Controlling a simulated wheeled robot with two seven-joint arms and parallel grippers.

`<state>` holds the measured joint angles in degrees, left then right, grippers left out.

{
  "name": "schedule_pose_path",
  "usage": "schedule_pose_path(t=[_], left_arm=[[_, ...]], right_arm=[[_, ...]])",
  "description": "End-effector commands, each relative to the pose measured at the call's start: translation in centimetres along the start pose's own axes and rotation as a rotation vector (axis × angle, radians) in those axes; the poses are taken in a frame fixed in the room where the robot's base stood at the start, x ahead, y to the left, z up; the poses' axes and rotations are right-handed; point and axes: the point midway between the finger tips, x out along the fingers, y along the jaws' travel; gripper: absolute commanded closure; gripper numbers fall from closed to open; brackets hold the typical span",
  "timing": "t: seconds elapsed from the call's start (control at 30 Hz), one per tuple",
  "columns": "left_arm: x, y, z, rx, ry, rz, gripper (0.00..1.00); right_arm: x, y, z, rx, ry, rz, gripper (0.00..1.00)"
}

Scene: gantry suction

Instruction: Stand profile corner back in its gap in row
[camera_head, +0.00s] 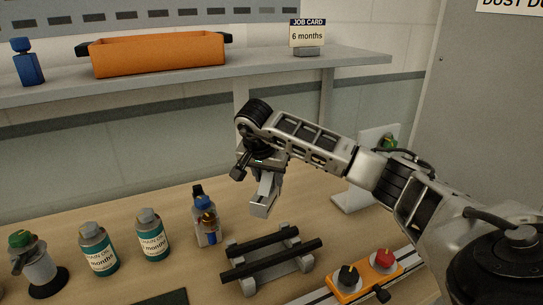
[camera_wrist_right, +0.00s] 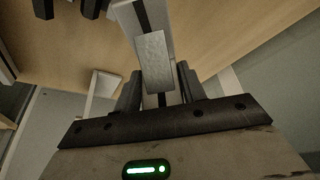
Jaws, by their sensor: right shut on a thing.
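My right gripper (camera_head: 265,170) is above the bench in the middle of the head view, pointing down. It is shut on a pale grey metal piece, the profile corner (camera_head: 262,198), which hangs below the fingers clear of the bench. In the right wrist view the profile corner (camera_wrist_right: 152,60) sits between the two dark fingers of the gripper (camera_wrist_right: 158,90), with a dark slot along it. My left gripper is out of view.
A rack with two black bars (camera_head: 270,258) lies below the held piece. An orange block with black and red knobs (camera_head: 366,281) is right of it. A white stand (camera_head: 355,195) is behind my arm. The shelf (camera_head: 200,72) carries an orange bin (camera_head: 158,53) and a job card (camera_head: 307,35).

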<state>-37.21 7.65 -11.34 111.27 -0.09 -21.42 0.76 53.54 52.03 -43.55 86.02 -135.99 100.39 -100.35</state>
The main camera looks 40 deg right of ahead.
Motion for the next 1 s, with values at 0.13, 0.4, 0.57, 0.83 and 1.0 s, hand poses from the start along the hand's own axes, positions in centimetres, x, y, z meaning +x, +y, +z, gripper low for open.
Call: schedule_pose_path(t=[0.13,0.4,0.57,0.83,1.0], left_arm=[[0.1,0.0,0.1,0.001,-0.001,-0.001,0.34],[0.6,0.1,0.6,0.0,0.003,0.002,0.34],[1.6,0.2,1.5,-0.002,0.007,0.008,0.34],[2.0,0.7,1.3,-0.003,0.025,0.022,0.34],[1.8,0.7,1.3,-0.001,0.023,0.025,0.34]], right_arm=[[0.6,-0.1,0.2,0.011,0.002,0.002,1.0],[2.6,0.0,1.0,0.009,0.0,0.002,1.0],[4.5,0.0,1.8,0.009,0.001,0.002,1.0],[6.3,-0.1,2.6,0.008,0.002,0.001,1.0],[6.4,-0.1,2.6,0.008,0.002,0.0,1.0]])
